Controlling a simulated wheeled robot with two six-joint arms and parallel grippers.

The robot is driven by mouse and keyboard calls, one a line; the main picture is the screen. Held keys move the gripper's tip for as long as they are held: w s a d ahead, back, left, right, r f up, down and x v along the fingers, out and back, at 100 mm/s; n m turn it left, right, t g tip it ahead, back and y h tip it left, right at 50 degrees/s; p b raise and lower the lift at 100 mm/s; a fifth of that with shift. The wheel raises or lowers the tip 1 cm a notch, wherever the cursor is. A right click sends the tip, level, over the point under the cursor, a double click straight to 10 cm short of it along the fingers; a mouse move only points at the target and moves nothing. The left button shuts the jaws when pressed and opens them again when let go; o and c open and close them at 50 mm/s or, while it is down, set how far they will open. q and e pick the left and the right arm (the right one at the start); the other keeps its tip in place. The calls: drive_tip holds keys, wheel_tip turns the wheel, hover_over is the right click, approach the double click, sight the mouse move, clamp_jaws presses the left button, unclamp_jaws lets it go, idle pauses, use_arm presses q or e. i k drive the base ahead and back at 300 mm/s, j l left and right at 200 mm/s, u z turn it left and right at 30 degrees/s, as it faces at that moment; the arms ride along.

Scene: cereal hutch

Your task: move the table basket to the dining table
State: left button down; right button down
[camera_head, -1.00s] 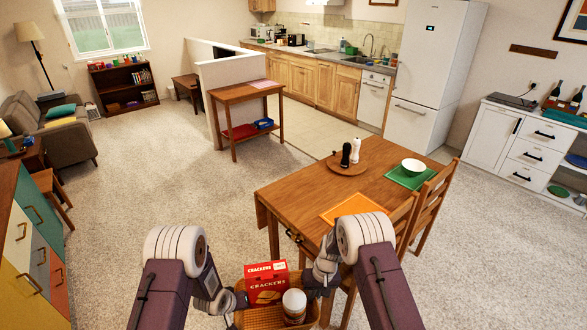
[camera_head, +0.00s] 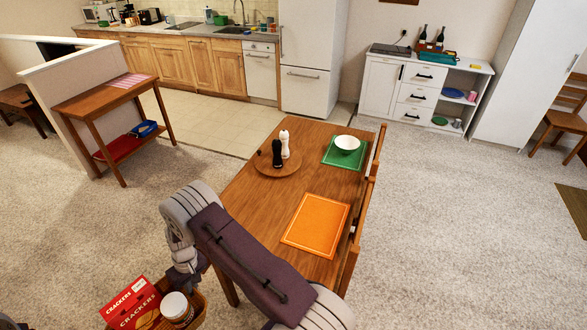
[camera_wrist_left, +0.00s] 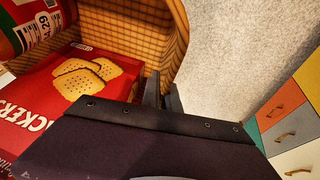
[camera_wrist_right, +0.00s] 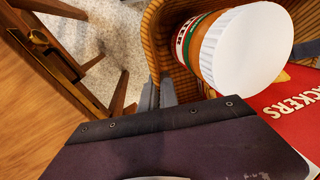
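The woven table basket (camera_head: 200,310) is at the bottom left of the head view, beside the near end of the dining table (camera_head: 240,215). It holds a red cracker box (camera_head: 131,305) and a white-lidded jar (camera_head: 177,308). In the left wrist view, my left gripper (camera_wrist_left: 162,92) is shut on the basket wall (camera_wrist_left: 125,22). In the right wrist view, my right gripper (camera_wrist_right: 158,95) is shut on the opposite wall (camera_wrist_right: 158,45). My right arm hides part of the table's near end. The basket's underside is hidden.
On the table are an orange placemat (camera_head: 316,222), a green placemat (camera_head: 332,157) with a white bowl (camera_head: 347,143), and a round board (camera_head: 277,170) with two shakers. Chairs (camera_head: 360,235) line its right side. A side table (camera_head: 105,95) stands left. Bare wood lies left of the orange placemat.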

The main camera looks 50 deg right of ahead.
sight(248, 218)
drive_tip(key=i+z, duration=0.25)
drive_tip(key=z, duration=0.25)
drive_tip(key=i+j+z, duration=0.2)
drive_tip(key=z, duration=0.25)
drive_tip(key=i+j+z, duration=0.25)
drive_tip(key=z, duration=0.25)
drive_tip(key=i+j+z, duration=0.15)
drive_tip(key=i+z, duration=0.3)
drive_tip(key=i, duration=0.1)
